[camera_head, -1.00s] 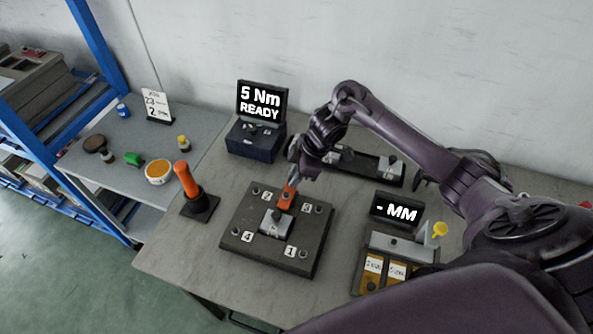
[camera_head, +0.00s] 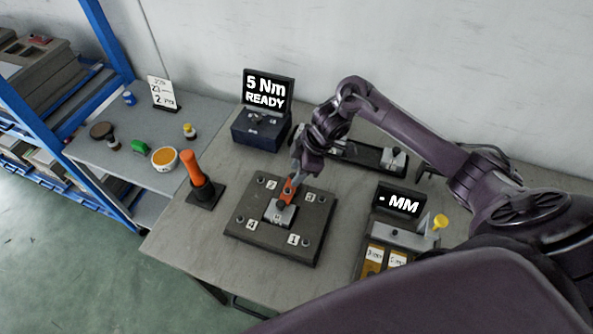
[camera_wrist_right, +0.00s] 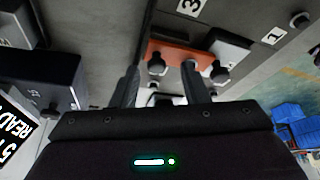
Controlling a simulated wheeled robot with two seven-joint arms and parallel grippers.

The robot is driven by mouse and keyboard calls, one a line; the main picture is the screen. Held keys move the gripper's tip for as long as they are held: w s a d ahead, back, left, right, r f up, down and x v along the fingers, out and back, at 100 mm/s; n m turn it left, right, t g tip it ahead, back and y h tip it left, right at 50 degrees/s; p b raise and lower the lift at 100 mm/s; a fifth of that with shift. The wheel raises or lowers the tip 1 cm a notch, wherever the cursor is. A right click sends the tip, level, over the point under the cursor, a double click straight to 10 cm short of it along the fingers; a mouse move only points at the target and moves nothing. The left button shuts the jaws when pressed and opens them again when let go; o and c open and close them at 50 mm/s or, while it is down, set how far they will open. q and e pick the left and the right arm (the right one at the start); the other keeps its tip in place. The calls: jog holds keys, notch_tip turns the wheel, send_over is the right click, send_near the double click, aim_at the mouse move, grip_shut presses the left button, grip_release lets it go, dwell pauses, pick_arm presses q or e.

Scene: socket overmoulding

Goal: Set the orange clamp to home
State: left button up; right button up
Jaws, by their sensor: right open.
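The orange clamp (camera_head: 289,187) sits at the far side of the silver block (camera_head: 280,213) on the dark square plate with numbered corners (camera_head: 270,241). In the right wrist view the orange clamp (camera_wrist_right: 176,52) is a flat orange piece with dark round knobs, beside the silver block (camera_wrist_right: 229,48). My right gripper (camera_head: 294,178) comes down over the clamp from behind. In the right wrist view its two fingers (camera_wrist_right: 161,80) are apart, with the clamp just beyond their tips. Whether they touch it I cannot tell. My left gripper is not in view.
An orange-handled tool (camera_head: 194,169) stands in a holder left of the plate. A torque display (camera_head: 267,91) reads "5 Nm READY" behind. An MM display (camera_head: 398,201) and a parts tray (camera_head: 361,270) lie to the right. A long dark fixture (camera_head: 365,154) is behind my right arm.

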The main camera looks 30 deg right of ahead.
jog(key=v, duration=0.7)
jog(key=shift+a, duration=0.1)
